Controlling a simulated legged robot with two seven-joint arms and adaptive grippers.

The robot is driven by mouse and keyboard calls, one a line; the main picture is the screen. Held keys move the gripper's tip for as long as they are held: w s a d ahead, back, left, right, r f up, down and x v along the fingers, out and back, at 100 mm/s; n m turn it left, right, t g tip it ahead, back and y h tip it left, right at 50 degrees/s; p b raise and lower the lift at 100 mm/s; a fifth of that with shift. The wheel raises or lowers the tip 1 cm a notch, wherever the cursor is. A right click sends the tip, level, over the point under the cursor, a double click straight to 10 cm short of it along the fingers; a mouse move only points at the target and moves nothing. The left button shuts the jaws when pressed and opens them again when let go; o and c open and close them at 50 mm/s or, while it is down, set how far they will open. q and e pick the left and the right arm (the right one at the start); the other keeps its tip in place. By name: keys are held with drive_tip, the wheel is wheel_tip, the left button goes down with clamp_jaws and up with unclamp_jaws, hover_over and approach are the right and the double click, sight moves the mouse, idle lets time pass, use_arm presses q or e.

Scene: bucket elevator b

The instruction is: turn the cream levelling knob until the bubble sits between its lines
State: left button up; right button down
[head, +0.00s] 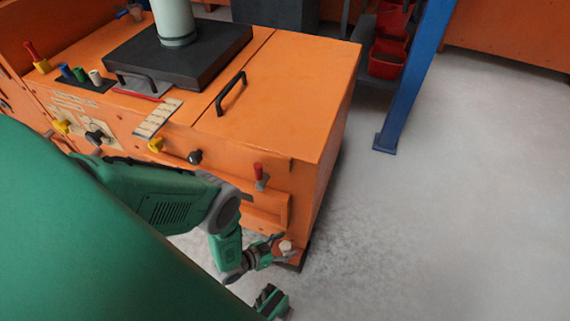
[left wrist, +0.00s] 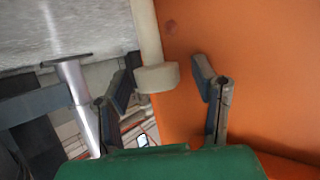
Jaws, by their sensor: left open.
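The cream levelling knob (head: 286,246) is low on the near right corner of the orange machine. My left gripper (head: 274,243) is open beside it, at the end of my green arm. In the left wrist view the knob (left wrist: 157,78) shows as a cream disc on a pale stem. It lies between the two spread fingers of my left gripper (left wrist: 165,68), closer to the left finger, with a gap to the right one. I cannot make out the bubble or its lines in either view.
The orange machine (head: 310,100) fills the upper left, with a red-handled lever (head: 259,172) and black knob (head: 195,157) on its front. A blue post (head: 412,75) and red bins (head: 388,58) stand behind. The grey floor (head: 460,210) at right is clear.

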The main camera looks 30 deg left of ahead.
use_arm(q)
drive_tip(key=shift+d, duration=0.1)
drive_tip(key=c, duration=1.2)
drive_tip(key=shift+n+t+y, duration=0.4)
drive_tip(key=shift+n+y, duration=1.2)
drive_tip(key=shift+y, duration=0.3)
drive_tip(key=o, duration=1.2)
drive_tip(key=v, duration=1.2)
drive_tip(key=shift+o, duration=0.2)
drive_tip(key=shift+f, duration=0.15)
